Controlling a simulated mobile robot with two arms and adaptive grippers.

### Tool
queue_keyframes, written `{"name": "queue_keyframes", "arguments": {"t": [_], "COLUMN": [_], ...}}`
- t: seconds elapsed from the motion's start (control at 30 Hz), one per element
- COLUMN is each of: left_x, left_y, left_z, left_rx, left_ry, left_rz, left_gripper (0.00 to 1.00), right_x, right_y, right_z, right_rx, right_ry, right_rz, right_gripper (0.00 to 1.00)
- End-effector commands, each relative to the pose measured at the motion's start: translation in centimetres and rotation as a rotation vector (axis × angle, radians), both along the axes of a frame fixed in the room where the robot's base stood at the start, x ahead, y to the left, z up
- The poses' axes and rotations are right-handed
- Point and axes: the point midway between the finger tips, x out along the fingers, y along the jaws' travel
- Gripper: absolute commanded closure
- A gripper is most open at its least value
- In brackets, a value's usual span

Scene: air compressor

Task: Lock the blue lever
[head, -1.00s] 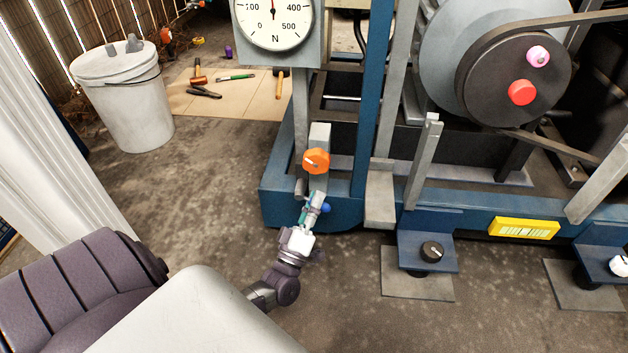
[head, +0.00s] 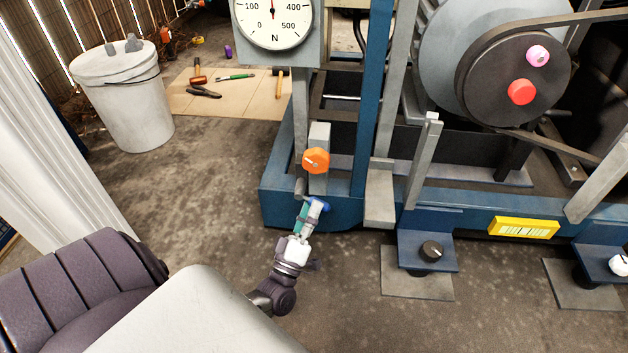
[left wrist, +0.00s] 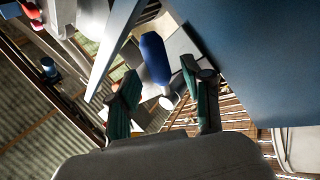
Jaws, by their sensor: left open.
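The blue lever (head: 319,203) is on the lower front of the machine frame, just below the orange knob. In the left wrist view the blue lever (left wrist: 155,58) shows as a rounded blue handle on a pale metal fitting. My left gripper (head: 308,210) is right at the lever and covers part of its mount in the head view. In the left wrist view its two green-padded fingers (left wrist: 160,90) are apart, with the lever's fitting showing between them and the blue handle beyond. I cannot tell whether a finger touches it. My right gripper is not in view.
An orange knob (head: 316,160) sits on a grey post close above the lever. The blue base frame (head: 285,208) stands behind my gripper. A black knob (head: 432,250) is on a bracket to the right. A white bucket (head: 125,105) stands at left; the floor between is clear.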

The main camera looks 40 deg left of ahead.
Motion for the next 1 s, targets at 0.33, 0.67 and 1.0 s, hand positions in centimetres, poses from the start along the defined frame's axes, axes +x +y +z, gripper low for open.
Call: {"name": "queue_keyframes", "arguments": {"t": [0.33, 0.67, 1.0], "left_x": [-6.3, -8.3, -8.2], "left_y": [-1.5, -2.0, -2.0], "left_z": [-3.7, -4.7, -4.7], "left_rx": [-0.002, -0.001, -0.001], "left_ry": [0.004, 0.001, 0.000], "left_rz": [0.000, 0.000, 0.000], "left_gripper": [0.50, 0.50, 0.50], "right_x": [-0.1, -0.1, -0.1], "right_y": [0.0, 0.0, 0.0], "right_z": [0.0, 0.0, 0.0], "right_rx": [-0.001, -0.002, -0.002], "right_ry": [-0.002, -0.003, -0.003], "right_rz": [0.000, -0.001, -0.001], "right_gripper": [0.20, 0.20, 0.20]}}
